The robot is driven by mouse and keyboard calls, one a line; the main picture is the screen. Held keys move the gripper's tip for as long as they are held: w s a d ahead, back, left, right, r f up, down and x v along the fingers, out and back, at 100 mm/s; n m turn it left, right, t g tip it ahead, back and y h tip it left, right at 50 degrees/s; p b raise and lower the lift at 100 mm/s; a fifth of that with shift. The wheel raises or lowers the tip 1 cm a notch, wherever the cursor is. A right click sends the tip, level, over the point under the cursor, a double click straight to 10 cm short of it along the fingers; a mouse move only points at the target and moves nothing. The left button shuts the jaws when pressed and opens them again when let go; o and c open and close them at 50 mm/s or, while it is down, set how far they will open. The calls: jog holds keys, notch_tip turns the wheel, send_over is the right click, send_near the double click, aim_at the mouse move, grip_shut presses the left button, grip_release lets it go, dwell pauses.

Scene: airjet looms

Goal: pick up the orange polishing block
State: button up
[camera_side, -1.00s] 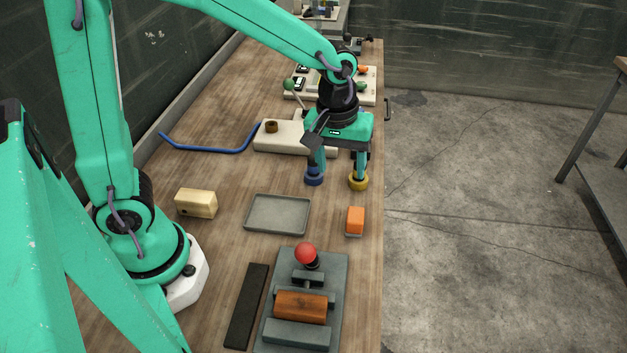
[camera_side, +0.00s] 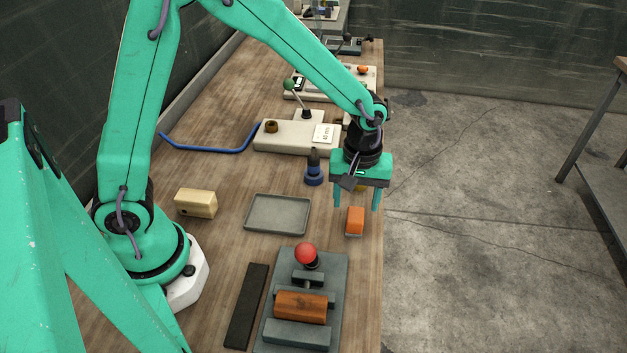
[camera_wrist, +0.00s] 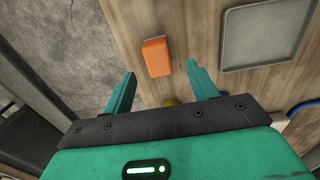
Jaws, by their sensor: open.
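The orange polishing block (camera_side: 355,219) lies on the wooden bench near its right edge, with a thin grey layer at its base. My gripper (camera_side: 357,203) is open and empty, pointing down just behind and above the block in the side view. In the wrist view the orange block (camera_wrist: 157,57) shows beyond the two fingertips, roughly centred between them, and my gripper (camera_wrist: 162,80) has its fingers spread wide. The fingers do not appear to touch the block.
A grey tray (camera_side: 277,230) lies left of the block. A fixture with a red ball knob (camera_side: 306,253) stands in front. A blue-based spindle (camera_side: 314,172) is left of my gripper; a yellow-based one (camera_side: 361,188) is mostly hidden behind it. The bench edge is close on the right.

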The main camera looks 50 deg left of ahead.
aim_at(356, 214)
jog(key=shift+f, duration=0.2)
jog(key=shift+d+f, duration=0.15)
jog(key=shift+f, duration=2.4)
jog(key=c, duration=1.1)
